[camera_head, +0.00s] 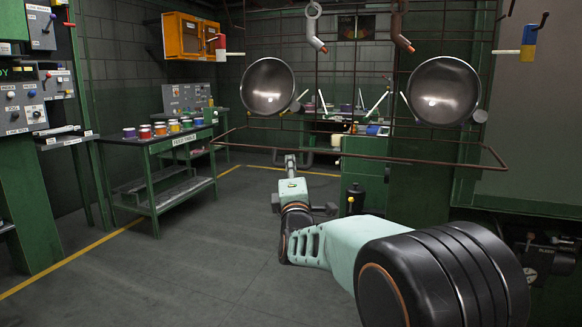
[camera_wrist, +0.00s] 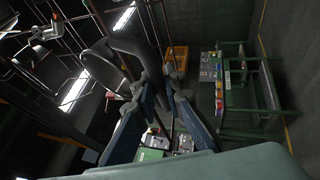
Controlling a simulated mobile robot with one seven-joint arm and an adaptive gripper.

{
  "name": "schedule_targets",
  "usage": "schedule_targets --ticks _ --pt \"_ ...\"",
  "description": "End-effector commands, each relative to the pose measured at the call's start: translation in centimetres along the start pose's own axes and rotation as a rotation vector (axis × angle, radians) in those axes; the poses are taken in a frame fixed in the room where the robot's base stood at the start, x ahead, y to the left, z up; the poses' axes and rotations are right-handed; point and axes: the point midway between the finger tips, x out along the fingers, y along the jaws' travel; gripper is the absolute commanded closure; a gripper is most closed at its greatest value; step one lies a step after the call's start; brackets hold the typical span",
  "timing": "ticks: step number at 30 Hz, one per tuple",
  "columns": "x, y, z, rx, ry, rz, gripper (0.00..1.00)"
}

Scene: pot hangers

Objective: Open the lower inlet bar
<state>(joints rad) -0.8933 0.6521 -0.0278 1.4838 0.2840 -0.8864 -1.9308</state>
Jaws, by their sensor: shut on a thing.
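A thin brown-red bar (camera_head: 430,163) runs along the bottom of the hanging wire rack in the head view; I take it to be the lower inlet bar. My gripper (camera_head: 290,158) reaches up to this bar from below, left of the picture's middle. In the wrist view the two blue-grey fingers of my gripper (camera_wrist: 161,82) stand close together around a thin dark bar. The gripper is shut on the bar; the exact contact is small and dark.
Two round metal pans (camera_head: 268,86) (camera_head: 444,90) hang on the rack above the bar. Hooks (camera_head: 315,28) hang higher up. A green table with paint pots (camera_head: 160,130) stands at the left. A green cabinet (camera_head: 362,175) stands behind the rack. Open floor lies at the lower left.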

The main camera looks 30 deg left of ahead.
Motion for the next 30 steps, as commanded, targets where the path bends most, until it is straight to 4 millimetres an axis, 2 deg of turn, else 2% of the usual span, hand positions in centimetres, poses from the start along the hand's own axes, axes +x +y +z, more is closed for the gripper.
schedule_targets --ticks 2,3,8,20,23,30 --pt "0.0 -0.1 0.0 0.000 0.001 -0.002 1.00" --pt "0.0 -0.1 0.0 0.000 0.001 -0.002 0.88" --pt "0.0 -0.1 0.0 0.000 0.001 -0.001 0.71" --pt "-0.5 0.1 0.0 0.000 0.001 0.000 0.71" --pt "-1.5 0.1 0.0 0.000 0.001 0.000 0.71" --pt "-5.3 0.0 -0.1 0.000 0.002 -0.003 0.71"
